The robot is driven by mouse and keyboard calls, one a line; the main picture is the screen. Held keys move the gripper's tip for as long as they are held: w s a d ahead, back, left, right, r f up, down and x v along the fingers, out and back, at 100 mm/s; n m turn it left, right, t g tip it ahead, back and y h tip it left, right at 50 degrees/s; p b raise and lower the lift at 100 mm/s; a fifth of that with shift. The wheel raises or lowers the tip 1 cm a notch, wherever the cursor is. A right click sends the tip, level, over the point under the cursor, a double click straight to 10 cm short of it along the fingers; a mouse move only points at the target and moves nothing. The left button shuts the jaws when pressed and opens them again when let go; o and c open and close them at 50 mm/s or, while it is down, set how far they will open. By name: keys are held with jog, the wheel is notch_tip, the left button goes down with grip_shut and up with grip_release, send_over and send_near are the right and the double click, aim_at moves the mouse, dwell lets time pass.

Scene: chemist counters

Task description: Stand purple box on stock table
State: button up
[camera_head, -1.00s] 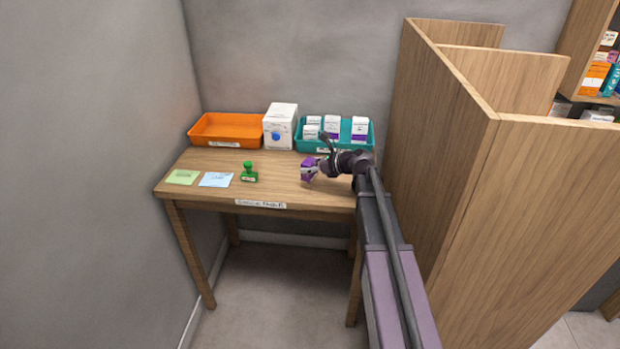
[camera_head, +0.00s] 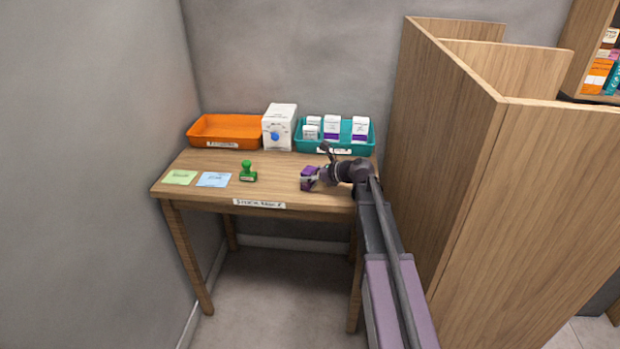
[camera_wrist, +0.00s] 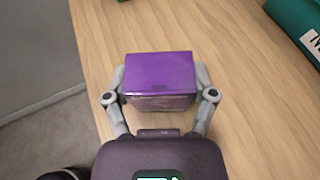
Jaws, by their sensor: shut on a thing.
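The purple box (camera_head: 307,179) is at the stock table's right part, near the front edge. In the wrist view the purple box (camera_wrist: 159,75) shows its plain purple top and a darker printed side, between the two grey fingers. My gripper (camera_wrist: 160,90) is shut on it, one finger against each side; in the head view my gripper (camera_head: 314,175) reaches in from the right. The box looks upright, at or just above the wood; I cannot tell whether its base touches. The stock table (camera_head: 275,190) is wooden with a label on its front edge.
A teal tray (camera_head: 345,146) with several white-and-purple boxes, a white box (camera_head: 279,127) and an orange tray (camera_head: 226,130) stand at the back. A green stamp (camera_head: 247,172) and two paper notes (camera_head: 197,179) lie left. Wooden partitions (camera_head: 445,150) rise on the right. The table's middle is clear.

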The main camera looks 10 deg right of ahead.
aim_at(314, 174)
jog(key=shift+f, duration=0.2)
jog(key=o, duration=1)
jog(key=shift+r, duration=0.1)
jog(key=shift+r, duration=0.15)
jog(key=shift+s+d+r, duration=0.1)
jog(key=shift+s+d, duration=0.05)
jog(key=shift+p+v, duration=1.45)
jog(key=shift+v, duration=2.1)
